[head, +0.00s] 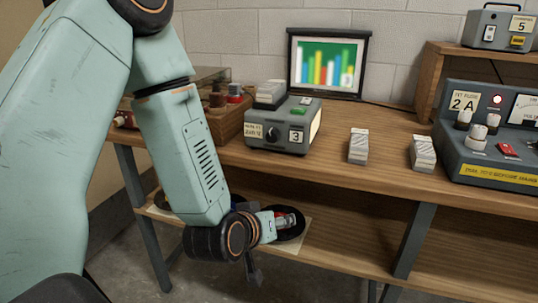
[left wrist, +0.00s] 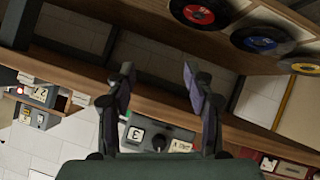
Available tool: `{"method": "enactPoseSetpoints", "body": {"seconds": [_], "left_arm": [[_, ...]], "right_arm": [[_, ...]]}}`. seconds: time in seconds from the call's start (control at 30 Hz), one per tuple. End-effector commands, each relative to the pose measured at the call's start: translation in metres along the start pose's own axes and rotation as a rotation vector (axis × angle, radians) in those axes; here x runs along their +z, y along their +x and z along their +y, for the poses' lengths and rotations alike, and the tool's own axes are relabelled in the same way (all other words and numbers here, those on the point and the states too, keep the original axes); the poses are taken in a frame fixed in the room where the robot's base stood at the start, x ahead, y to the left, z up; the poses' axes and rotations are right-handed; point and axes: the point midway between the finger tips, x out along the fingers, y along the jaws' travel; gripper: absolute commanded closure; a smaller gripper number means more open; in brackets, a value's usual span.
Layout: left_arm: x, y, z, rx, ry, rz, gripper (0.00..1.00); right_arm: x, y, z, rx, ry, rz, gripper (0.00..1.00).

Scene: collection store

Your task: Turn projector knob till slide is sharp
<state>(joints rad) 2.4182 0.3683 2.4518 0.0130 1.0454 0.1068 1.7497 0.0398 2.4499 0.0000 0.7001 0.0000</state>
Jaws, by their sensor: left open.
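The grey projector (head: 285,124) stands on the wooden table, with a dark round knob (head: 271,134) on its front beside a label and a "3" card. Behind it, the screen (head: 327,65) shows coloured bars on green; their edges look soft. In the left wrist view the projector appears upside down, with its knob (left wrist: 158,142) beyond the fingers. My left gripper (left wrist: 158,75) is open and empty, its two fingers apart. In the head view its arm hangs low in front of the table, below the projector and clear of the knob. My right gripper is out of view.
White slide stacks (head: 358,146) stand right of the projector. A grey control box (head: 490,135) is at the far right. A wooden box (head: 225,122) is left of the projector. Records, one red-labelled (left wrist: 200,14), lie on the lower shelf. The tabletop edge lies between gripper and projector.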

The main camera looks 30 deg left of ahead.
Motion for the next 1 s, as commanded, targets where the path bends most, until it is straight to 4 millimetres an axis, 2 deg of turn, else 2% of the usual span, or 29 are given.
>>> {"method": "enactPoseSetpoints", "body": {"seconds": [0.03, 0.1, 0.2, 0.3, 0.43, 0.57, 1.0], "left_arm": [[-0.026, 0.002, 0.003, 0.024, -0.058, 0.105, 0.47], [-0.063, -0.004, 0.007, 0.052, -0.134, 0.239, 0.47], [-0.1, -0.015, 0.007, 0.081, -0.219, 0.384, 0.47], [-0.121, -0.026, 0.004, 0.096, -0.273, 0.483, 0.47], [-0.138, -0.036, 0.004, 0.118, -0.314, 0.571, 0.47], [-0.145, -0.037, 0.004, 0.13, -0.337, 0.604, 0.47], [-0.178, 0.014, 0.004, 0.13, -0.337, 0.6, 0.47]], "right_arm": [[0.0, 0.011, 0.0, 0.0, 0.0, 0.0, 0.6], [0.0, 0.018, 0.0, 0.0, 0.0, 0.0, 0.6], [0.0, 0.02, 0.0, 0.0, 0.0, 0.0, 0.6], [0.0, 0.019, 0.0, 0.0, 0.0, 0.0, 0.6], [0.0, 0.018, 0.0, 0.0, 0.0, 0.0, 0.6], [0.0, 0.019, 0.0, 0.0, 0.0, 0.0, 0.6], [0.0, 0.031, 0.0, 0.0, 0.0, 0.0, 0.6]]}}
